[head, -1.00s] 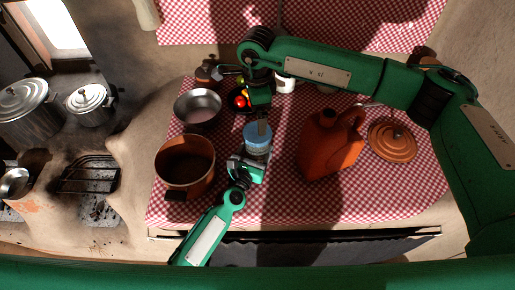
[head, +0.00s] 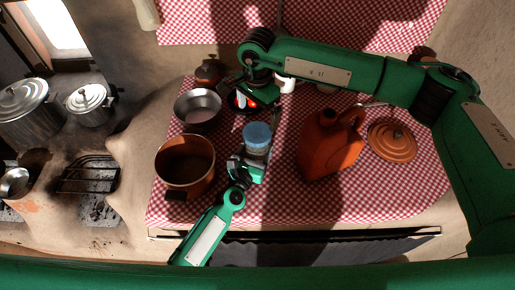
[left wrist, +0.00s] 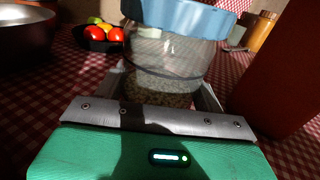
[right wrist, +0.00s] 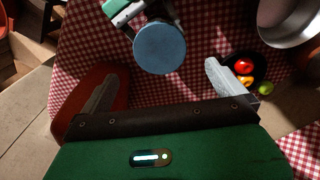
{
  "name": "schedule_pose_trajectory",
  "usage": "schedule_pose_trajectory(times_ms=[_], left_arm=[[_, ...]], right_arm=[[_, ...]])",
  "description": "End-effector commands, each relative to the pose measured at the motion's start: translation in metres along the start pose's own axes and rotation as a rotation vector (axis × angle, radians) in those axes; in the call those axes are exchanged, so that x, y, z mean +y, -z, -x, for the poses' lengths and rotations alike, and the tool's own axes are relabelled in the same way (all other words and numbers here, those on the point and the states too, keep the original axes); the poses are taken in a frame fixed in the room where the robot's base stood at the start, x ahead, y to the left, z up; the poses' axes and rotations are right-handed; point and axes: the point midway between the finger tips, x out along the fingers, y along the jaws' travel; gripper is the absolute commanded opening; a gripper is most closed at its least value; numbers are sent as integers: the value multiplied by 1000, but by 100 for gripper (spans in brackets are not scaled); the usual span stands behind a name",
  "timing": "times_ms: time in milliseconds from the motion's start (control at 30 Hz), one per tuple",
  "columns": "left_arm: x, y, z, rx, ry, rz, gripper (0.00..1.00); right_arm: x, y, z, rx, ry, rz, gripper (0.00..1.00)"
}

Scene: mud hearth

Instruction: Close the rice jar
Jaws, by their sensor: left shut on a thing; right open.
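The rice jar (head: 256,153) is clear glass and stands upright on the checked cloth, with rice-like grains showing in the left wrist view (left wrist: 165,85). Its blue lid (head: 257,134) sits on top; in the left wrist view the lid (left wrist: 180,17) covers the mouth and looks level. I cannot tell how tightly it fits. My left gripper (head: 248,164) is shut on the jar's lower body. My right gripper (head: 257,108) is open and empty, beyond and above the jar. In the right wrist view the lid (right wrist: 160,48) shows between its spread fingers (right wrist: 160,80), apart from them.
A copper pot (head: 185,190) and a metal bowl (head: 198,115) stand left. A dark bowl with fruit (right wrist: 243,80) is near my right gripper. The front right of the cloth is clear.

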Motion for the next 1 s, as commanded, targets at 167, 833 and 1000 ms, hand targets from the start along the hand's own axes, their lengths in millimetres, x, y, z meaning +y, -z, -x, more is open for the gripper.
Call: schedule_pose_trajectory(times_ms=[167, 833, 1000], left_arm=[[0, 1, 0, 1, 0, 0, 6], [0, 0, 0, 1, 0, 1, 6], [0, 0, 0, 1, 0, 1, 6]], right_arm=[[1, -1, -23, -2, -4, 0, 100], [0, 0, -77, 0, -1, -1, 100], [0, 0, -77, 0, -1, -1, 84]])
